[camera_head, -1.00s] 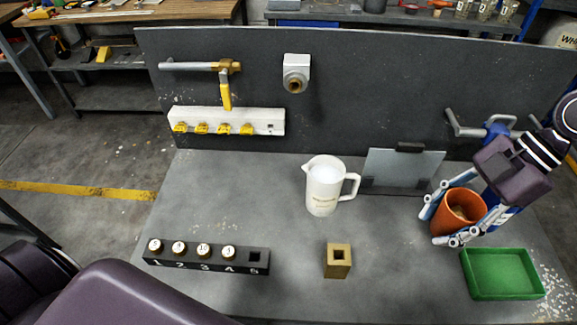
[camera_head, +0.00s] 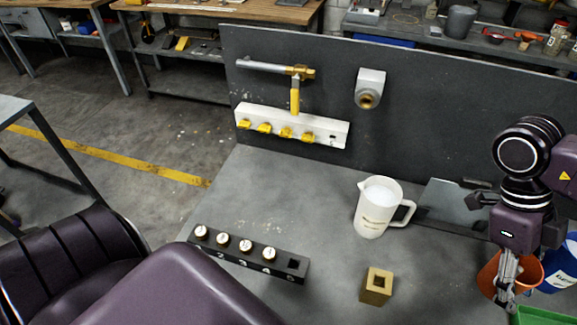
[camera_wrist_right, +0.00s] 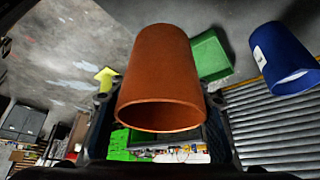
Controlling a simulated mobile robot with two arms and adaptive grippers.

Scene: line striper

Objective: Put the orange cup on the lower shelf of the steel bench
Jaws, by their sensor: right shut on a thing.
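The orange cup (camera_head: 490,272) is at the right of the workbench in the head view, partly hidden by my right arm. My right gripper (camera_head: 507,280) is shut on it. In the right wrist view the orange cup (camera_wrist_right: 162,70) sits between the two fingers of my right gripper (camera_wrist_right: 160,108), its open rim facing the camera. I cannot tell whether its base touches the bench. A grey-topped table (camera_head: 12,108) stands at the left edge and may be the steel bench; its lower shelf is not clearly seen. My left gripper is not in view.
A white jug (camera_head: 378,210), a brass block (camera_head: 376,288) and a black numbered rack (camera_head: 250,255) stand on the workbench. A blue container (camera_head: 562,268) and green tray (camera_head: 540,316) are close to the cup. A dark upright panel (camera_head: 450,130) closes the back.

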